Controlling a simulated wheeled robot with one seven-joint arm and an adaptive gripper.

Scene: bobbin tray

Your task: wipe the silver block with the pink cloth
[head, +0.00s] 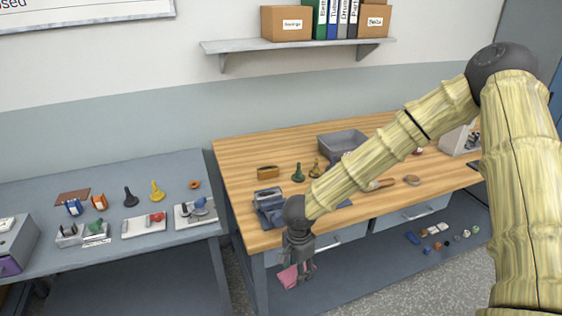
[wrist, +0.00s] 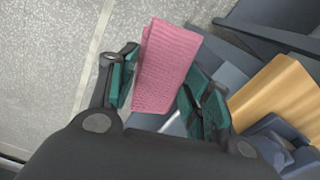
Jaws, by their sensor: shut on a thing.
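The pink cloth (wrist: 168,62) is a folded, textured piece held between the two dark green fingers of my gripper (wrist: 160,88) in the wrist view. In the head view the cloth (head: 288,278) shows low at the front of the wooden bench, and my gripper (head: 300,274) points down there, in front of the bench's front edge. The gripper is shut on the cloth, which hangs clear over the floor side. I cannot pick out the silver block for certain; my arm covers part of the bench top.
The wooden bench (head: 240,155) holds a blue-grey vise (head: 268,212) near its front left corner, close to my gripper. A grey bin (head: 343,143) and several small items stand farther back. A grey table (head: 30,195) with several parts stands at left, across a floor gap.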

